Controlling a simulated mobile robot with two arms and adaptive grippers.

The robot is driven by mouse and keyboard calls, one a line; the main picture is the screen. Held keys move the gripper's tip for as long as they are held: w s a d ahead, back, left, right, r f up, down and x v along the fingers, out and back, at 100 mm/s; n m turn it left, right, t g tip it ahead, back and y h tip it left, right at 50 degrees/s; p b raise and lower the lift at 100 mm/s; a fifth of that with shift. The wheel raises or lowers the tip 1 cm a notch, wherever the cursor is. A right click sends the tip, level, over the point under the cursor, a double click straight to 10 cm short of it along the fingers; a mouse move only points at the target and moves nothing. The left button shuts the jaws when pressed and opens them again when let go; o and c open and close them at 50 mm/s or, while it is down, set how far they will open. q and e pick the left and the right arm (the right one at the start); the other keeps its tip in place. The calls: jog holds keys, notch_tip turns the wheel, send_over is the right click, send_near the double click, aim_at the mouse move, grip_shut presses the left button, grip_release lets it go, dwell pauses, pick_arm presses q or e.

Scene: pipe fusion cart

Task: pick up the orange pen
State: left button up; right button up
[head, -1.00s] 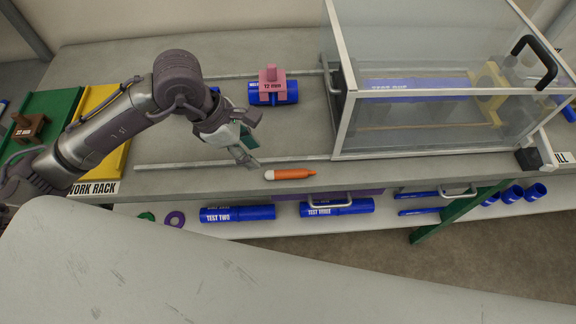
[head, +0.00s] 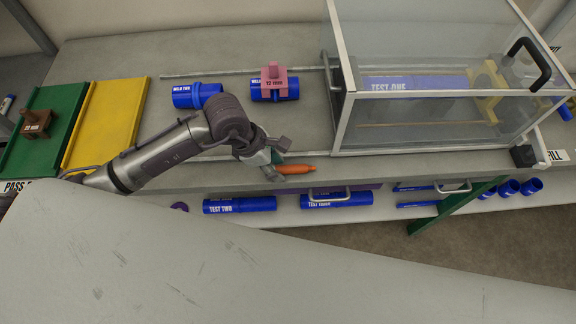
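The orange pen (head: 297,169) lies near the front edge of the grey cart top, in the middle of the head view, its thin tip pointing right. My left gripper (head: 277,160) is at the pen's left end, with one finger on the far side and one on the near side. The fingers look apart. The pen's pale left end is hidden by the gripper, and I cannot tell whether the fingers touch it. My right gripper is not in view.
A clear, metal-framed box (head: 430,110) stands right of the pen. Behind are a blue pipe labelled WELD TWO (head: 196,95) and a pink 12 mm block (head: 273,82) on another blue pipe. Green (head: 40,150) and yellow (head: 105,125) trays lie left. Blue pipes (head: 240,205) rest on the lower shelf.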

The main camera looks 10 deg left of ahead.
pick_arm(q)
grip_shut()
jog(key=shift+r, duration=0.15)
